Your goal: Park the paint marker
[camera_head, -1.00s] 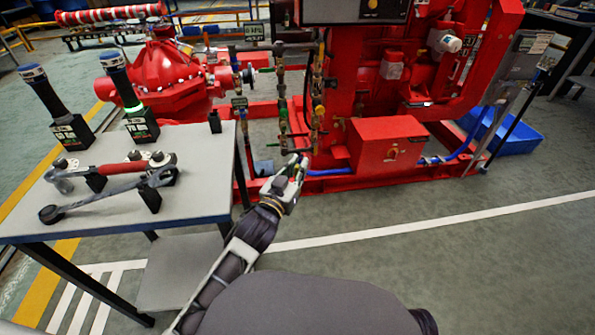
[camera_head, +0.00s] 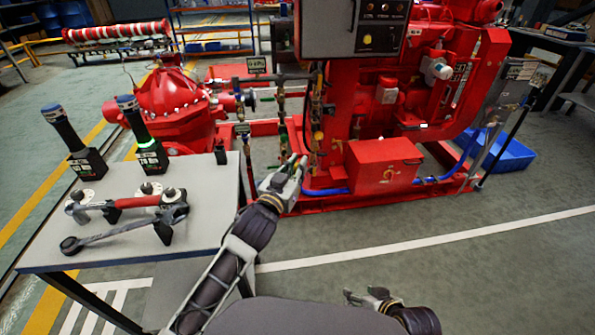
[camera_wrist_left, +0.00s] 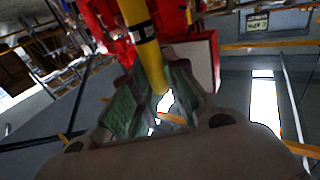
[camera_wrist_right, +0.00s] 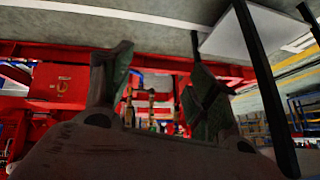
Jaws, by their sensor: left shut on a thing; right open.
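The paint marker (camera_wrist_left: 143,42) is a yellow stick with a dark band, seen in the left wrist view. My left gripper (camera_wrist_left: 155,92) is shut on it, and the lower end lies between the fingers. In the head view my left gripper (camera_head: 293,172) is beyond the table's right edge, in front of the red pumpset; the marker is too small there to make out well. A small black upright holder (camera_head: 221,157) stands at the table's back right corner, left of this gripper. My right gripper (camera_head: 364,297) is open and empty, low over the floor; its spread fingers show in the right wrist view (camera_wrist_right: 158,85).
The red pumpset (camera_head: 383,166) stands behind.

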